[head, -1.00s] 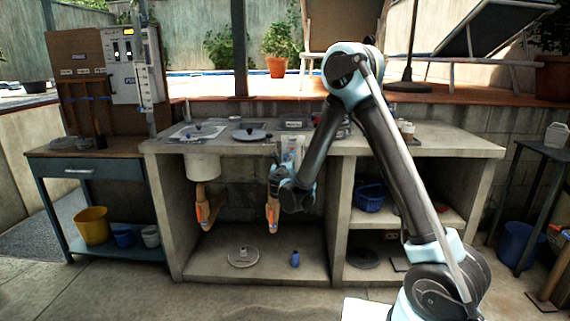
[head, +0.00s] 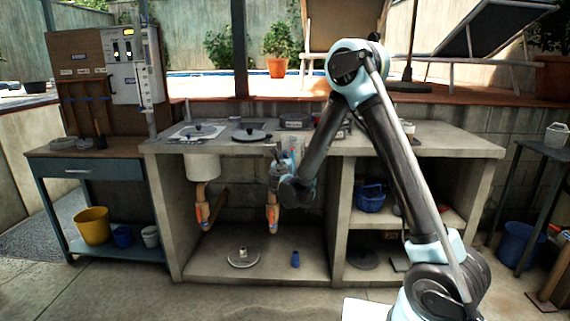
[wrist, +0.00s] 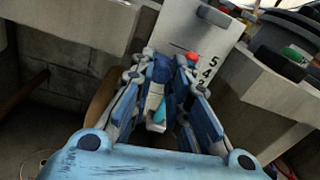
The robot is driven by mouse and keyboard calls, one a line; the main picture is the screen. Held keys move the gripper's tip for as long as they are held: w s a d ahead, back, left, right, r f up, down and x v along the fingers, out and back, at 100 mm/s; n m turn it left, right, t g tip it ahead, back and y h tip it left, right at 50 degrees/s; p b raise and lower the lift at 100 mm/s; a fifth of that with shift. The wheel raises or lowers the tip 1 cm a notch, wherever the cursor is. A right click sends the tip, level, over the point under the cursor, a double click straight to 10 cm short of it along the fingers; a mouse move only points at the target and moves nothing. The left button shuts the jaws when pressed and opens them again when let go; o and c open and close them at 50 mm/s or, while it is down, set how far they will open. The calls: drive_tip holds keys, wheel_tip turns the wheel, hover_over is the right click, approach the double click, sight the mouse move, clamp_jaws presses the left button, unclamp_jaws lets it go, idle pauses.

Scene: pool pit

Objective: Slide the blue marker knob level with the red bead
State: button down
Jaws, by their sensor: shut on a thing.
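In the wrist view a white gauge panel (wrist: 186,28) carries black digits on its right side, with 5 and 4 readable. The red bead (wrist: 192,57) shows near these digits, at the right fingertip. My gripper (wrist: 168,68) is shut on a blue piece, the marker knob (wrist: 160,72), which sits between the fingers. The knob appears lower along the scale than the bead, but the fingers hide part of it and the exact level is hard to tell. In the head view my gripper (head: 280,165) is at the counter's front; knob and bead cannot be made out there.
The concrete counter (head: 440,140) overhangs open shelves around my gripper. Pipes with orange handles (head: 272,214) hang below it. A small blue bottle (head: 295,259) and a round plate (head: 243,262) are on the lower shelf.

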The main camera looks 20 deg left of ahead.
drive_tip(key=shift+r, duration=1.15)
drive_tip(key=c, duration=1.5)
unclamp_jaws()
drive_tip(key=shift+f, duration=0.15)
